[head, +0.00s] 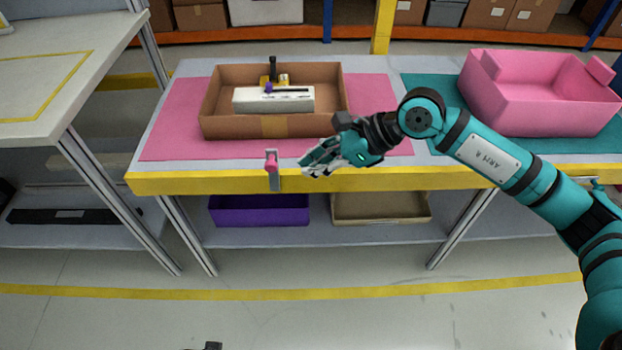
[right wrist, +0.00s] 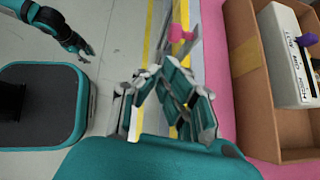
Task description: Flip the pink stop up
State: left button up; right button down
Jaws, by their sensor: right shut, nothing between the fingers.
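The pink stop (head: 271,162) is a small pink piece on a grey bracket (head: 275,182) at the front edge of the table. In the right wrist view, the pink stop (right wrist: 180,34) is beyond my fingertips, near the top. I cannot tell its exact tilt. My right gripper (head: 308,167) is shut and empty, just right of the stop and apart from it. Its fingers (right wrist: 152,82) also show in the right wrist view. My left gripper (right wrist: 82,52) shows small at the upper left of that view, away from the table; its finger opening is unclear.
A cardboard box (head: 223,124) on the pink mat (head: 180,130) holds a white module (head: 273,102). A pink bin (head: 530,110) stands on the teal mat (head: 445,138) at right. The yellow front edge (head: 200,184) runs below the gripper. Floor in front is clear.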

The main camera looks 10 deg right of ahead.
pick_arm(q)
jog(key=shift+s+a+f, duration=0.25)
jog(key=shift+s+f, duration=0.05)
jog(key=shift+f, duration=0.25)
pick_arm(e)
jog(key=s+d+r, duration=0.1)
jog(key=d+r, duration=0.4)
jog(key=r, duration=0.2)
jog(key=shift+r, duration=0.25)
jog(key=shift+s+d, duration=0.1)
